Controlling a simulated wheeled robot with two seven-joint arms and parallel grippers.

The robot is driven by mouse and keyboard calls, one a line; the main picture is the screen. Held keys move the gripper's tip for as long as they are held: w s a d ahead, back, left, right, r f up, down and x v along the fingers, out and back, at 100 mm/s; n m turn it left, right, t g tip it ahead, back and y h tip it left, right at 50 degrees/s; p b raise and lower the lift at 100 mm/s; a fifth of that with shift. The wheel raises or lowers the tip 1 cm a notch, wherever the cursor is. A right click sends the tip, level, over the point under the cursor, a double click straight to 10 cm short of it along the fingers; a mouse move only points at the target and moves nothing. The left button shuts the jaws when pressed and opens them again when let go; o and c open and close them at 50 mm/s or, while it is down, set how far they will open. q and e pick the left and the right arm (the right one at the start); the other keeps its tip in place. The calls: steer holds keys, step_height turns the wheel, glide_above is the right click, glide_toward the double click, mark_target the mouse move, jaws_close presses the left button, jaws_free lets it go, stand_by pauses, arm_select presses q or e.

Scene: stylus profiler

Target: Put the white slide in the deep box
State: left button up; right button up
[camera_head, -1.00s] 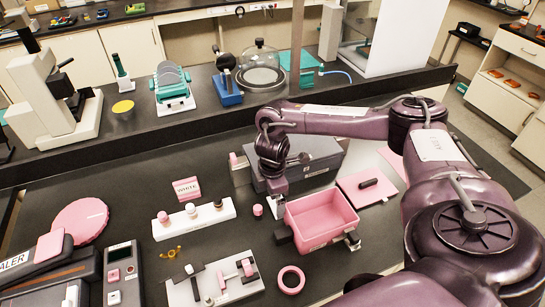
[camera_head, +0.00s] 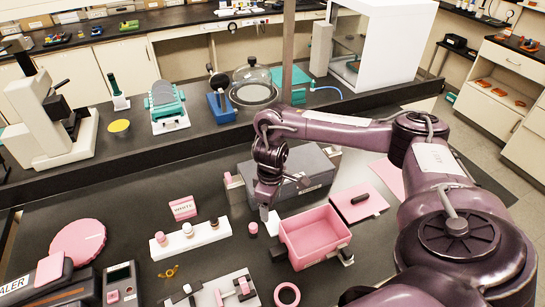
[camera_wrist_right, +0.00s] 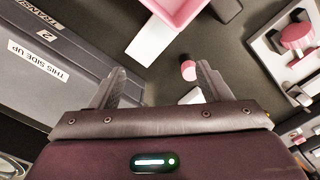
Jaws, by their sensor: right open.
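The white slide (camera_head: 270,222) looks like a plain white plate on the dark bench, just left of the deep box. In the right wrist view the slide (camera_wrist_right: 153,40) lies ahead of the fingers, and its upper end meets or passes under the box's edge; I cannot tell which. The deep box (camera_head: 317,237) is a pink open tray and looks empty; its corner (camera_wrist_right: 178,8) shows at the top of the wrist view. My right gripper (camera_wrist_right: 163,82) is open and empty, above the bench near the slide, apart from it. My left gripper is not in view.
A grey case (camera_head: 310,170) stands behind the box. A small pink cylinder (camera_head: 253,229) is left of the slide. A white rack (camera_head: 180,244) holds several knobs, behind it a pink "WHITE" card (camera_head: 183,208). A pink lid (camera_head: 358,200) lies right. A pink ring (camera_head: 287,294) lies in front.

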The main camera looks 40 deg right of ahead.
mark_target(276, 228)
steer(key=m, duration=0.3)
steer(key=f+m+b, duration=0.1)
steer(key=m, duration=0.2)
steer(key=s+f+m+b, duration=0.1)
steer(key=m, duration=0.1)
steer(key=shift+d+f+m, duration=0.1)
steer(key=shift+d+m, duration=0.3)
steer(key=shift+s+f, duration=0.1)
steer(key=shift+f, duration=0.1)
step_height(276, 228, down, 4)
steer(key=shift+s+r+b, duration=0.1)
steer(key=shift+r+b, duration=0.15)
steer(key=shift+b, duration=0.7)
steer(key=shift+s+f+p, duration=0.1)
steer(key=shift+f+p, duration=0.25)
steer(key=shift+f, duration=1.55)
steer(key=c, duration=1.1)
steer(key=shift+c, duration=0.2)
steer(key=shift+r, duration=0.15)
